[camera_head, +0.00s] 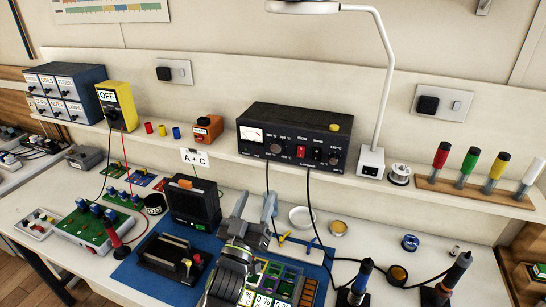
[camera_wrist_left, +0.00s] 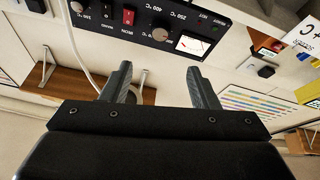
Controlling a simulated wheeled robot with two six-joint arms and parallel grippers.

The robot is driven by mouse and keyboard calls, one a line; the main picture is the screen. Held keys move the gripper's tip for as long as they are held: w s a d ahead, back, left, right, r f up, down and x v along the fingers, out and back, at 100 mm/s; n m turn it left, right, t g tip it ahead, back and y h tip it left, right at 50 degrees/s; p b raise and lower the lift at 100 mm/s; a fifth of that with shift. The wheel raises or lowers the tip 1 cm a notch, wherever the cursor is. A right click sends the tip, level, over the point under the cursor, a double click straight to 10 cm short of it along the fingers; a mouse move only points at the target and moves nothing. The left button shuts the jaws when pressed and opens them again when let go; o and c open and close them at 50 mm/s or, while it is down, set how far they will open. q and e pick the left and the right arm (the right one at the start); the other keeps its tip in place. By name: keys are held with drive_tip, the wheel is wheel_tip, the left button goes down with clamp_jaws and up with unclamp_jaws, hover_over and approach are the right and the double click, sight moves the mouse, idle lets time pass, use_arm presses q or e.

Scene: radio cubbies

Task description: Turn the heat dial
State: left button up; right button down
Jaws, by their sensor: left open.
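A black control unit (camera_head: 290,138) with a meter stands on the shelf. A dial (camera_head: 275,148) is beside the meter and a second dial (camera_head: 333,158) is right of a red switch (camera_head: 301,152). The labels are too small to tell surely which is the heat dial. In the left wrist view, upside down, the meter-side dial (camera_wrist_left: 160,34) has temperature marks around it; the other dial (camera_wrist_left: 78,7) is at the top edge. My left gripper (camera_head: 256,207) is open and empty, below and in front of the unit, touching neither dial. My right gripper is not in view.
A white lamp arm (camera_head: 380,80) rises right of the unit. Two cables hang from the unit's front. Soldering irons (camera_head: 455,275) stand at front right.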

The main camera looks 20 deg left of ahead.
sight(276, 149)
use_arm(q)
drive_tip(key=b+x, duration=0.3)
drive_tip(key=x, duration=1)
drive_tip(key=shift+w+b, duration=0.2)
drive_tip(key=shift+b, duration=0.15)
drive_tip(key=shift+w+r, duration=0.15)
drive_tip(key=shift+w, duration=0.35)
drive_tip(key=shift+c, duration=0.4)
drive_tip(key=c, duration=0.9)
drive_tip(key=shift+r+m+h+p, duration=0.2)
drive_tip(key=shift+m+h+p, duration=0.25)
drive_tip(key=shift+p, duration=0.2)
drive_tip(key=m+g+h+p, duration=0.1)
drive_tip(key=m+p, duration=0.3)
drive_tip(key=p, duration=0.1)
drive_tip(key=m+g+h+p, duration=0.1)
drive_tip(key=m+h+p, duration=0.1)
drive_tip(key=m+p, duration=0.2)
drive_tip(key=m+h+p, duration=0.2)
drive_tip(key=m+p, duration=0.3)
drive_tip(key=p, duration=0.1)
drive_tip(key=shift+a+r+g+h, duration=0.2)
drive_tip(key=shift+a+g+h, duration=0.1)
drive_tip(key=shift+g, duration=0.1)
drive_tip(key=shift+f+m+g+h+p, duration=0.15)
drive_tip(key=shift+m+g+h+p, duration=0.15)
drive_tip(key=shift+m+p, duration=0.8)
